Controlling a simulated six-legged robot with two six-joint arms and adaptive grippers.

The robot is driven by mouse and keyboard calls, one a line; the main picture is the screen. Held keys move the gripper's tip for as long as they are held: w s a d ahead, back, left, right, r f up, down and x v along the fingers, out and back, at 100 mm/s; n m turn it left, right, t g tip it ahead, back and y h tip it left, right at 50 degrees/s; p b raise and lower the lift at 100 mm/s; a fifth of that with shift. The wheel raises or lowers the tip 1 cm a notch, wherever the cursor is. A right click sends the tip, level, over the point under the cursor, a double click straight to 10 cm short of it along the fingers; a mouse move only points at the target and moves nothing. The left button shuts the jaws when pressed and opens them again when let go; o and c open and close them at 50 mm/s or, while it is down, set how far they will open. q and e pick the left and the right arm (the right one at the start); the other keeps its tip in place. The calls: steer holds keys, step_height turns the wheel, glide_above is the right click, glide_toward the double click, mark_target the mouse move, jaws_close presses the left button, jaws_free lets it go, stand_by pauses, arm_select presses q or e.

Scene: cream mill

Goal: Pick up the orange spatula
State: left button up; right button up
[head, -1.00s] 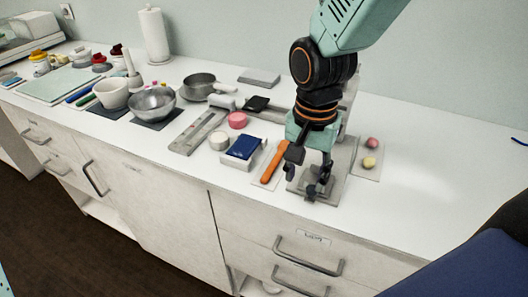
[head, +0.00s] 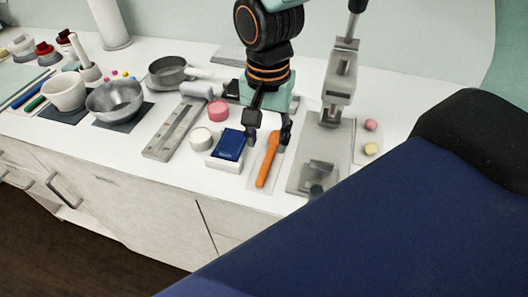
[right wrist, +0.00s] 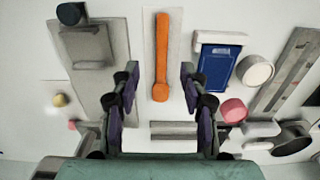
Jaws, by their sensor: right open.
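The orange spatula (head: 267,160) lies on a thin pale mat (head: 256,184) on the white counter, between the blue-topped box and the grey press. It also shows in the right wrist view (right wrist: 161,60), with its rounded end toward my gripper. My right gripper (head: 268,140) is open, over the far end of the spatula. My left gripper is not in view.
A blue-topped white box (head: 229,146) stands close left of the spatula. The grey press (head: 320,150) stands close on the right. A white round tin (head: 200,138) and a pink one (head: 218,111) are farther left. My blue body covers the lower right.

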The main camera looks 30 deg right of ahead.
mark_target(265, 165)
steer(key=shift+s+a+f, duration=0.25)
steer(key=shift+s+f, duration=0.2)
steer(key=shift+f, duration=0.35)
steer(key=f, duration=0.1)
steer(key=w+f+b, duration=0.1)
steer(key=f, duration=0.3)
steer(key=shift+w+d, duration=0.25)
steer(key=shift+d, duration=0.05)
steer(key=shift+s+f+b, duration=0.15)
steer(key=shift+f+b, duration=0.15)
steer(key=shift+s+a, duration=0.15)
steer(key=shift+s, duration=0.1)
steer(key=shift+w+f, duration=0.1)
steer(key=shift+w, duration=0.15)
steer(key=shift+c, duration=0.2)
steer(key=shift+w+f, duration=0.1)
steer(key=shift+c, duration=1.6)
steer(key=shift+s, duration=0.25)
steer(key=c, duration=0.5)
jaws_close()
steer(key=shift+w, duration=0.2)
